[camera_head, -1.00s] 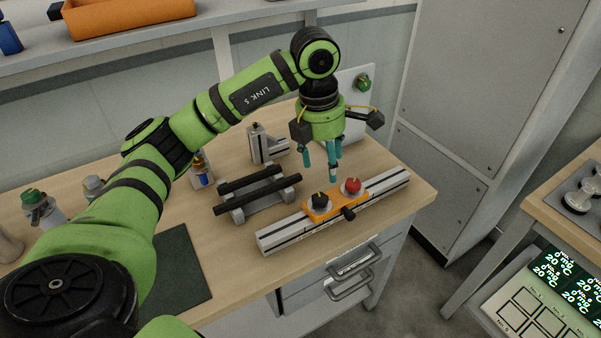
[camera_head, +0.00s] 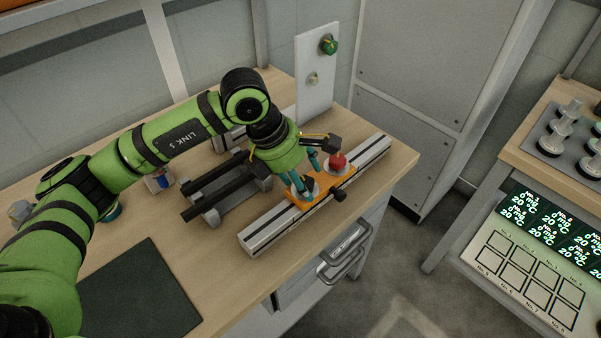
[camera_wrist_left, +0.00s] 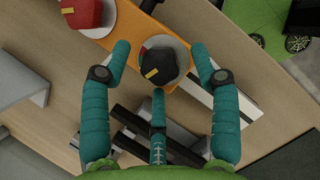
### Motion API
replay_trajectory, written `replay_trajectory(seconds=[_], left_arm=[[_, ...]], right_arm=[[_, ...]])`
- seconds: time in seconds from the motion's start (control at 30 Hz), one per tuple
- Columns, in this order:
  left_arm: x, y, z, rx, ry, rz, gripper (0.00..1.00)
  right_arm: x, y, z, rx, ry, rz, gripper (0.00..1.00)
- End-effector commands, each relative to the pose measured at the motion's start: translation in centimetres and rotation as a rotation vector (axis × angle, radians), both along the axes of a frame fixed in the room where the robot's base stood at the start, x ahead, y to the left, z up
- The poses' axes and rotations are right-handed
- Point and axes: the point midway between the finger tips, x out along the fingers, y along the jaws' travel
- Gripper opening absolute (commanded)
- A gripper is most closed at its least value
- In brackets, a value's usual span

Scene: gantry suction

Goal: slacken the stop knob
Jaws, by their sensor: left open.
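An orange carriage (camera_head: 328,186) sits on a silver slotted rail (camera_head: 266,232) at the table's front edge. It carries a red knob (camera_head: 338,162) and a black knob (camera_wrist_left: 160,62) with a yellow mark, each on a pale round base. A smaller black knob (camera_head: 340,195) sticks out of its front. I cannot tell by a label which is the stop knob. My left gripper (camera_head: 306,180) points down at the black top knob, its three teal fingers open and spread around it in the left wrist view. Contact does not show. The red knob (camera_wrist_left: 84,12) is outside the fingers.
Black bars on a grey stand (camera_head: 225,190) lie just behind the rail. A white panel with a green knob (camera_head: 328,45) stands at the back. A dark mat (camera_head: 145,295) lies at the left front. A second bench with a display (camera_head: 545,225) is at the right.

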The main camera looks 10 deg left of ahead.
Motion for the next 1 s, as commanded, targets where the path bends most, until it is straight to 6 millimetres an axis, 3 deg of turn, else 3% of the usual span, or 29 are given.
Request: replay_trajectory(seconds=[0.1,0.2,0.33,0.67,1.0], left_arm=[[0.0,0.0,-0.1,0.000,-0.001,0.000,0.62],[0.0,0.0,-0.1,0.000,-0.001,0.000,0.62],[0.0,0.0,0.0,0.000,0.000,0.001,0.10],[0.0,-0.1,-0.1,-0.003,-0.001,0.016,0.08],[-0.1,-0.3,-0.4,-0.005,-0.005,0.188,0.08]], right_arm=[[1.8,1.2,0.1,0.018,-0.032,0.000,0.40],[2.3,1.3,0.1,0.020,-0.040,0.003,0.40],[2.0,1.0,0.1,0.015,-0.034,0.004,0.40],[0.6,0.2,-0.3,0.003,-0.011,0.006,0.40],[0.6,0.1,-3.0,0.002,-0.011,0.005,0.40]])
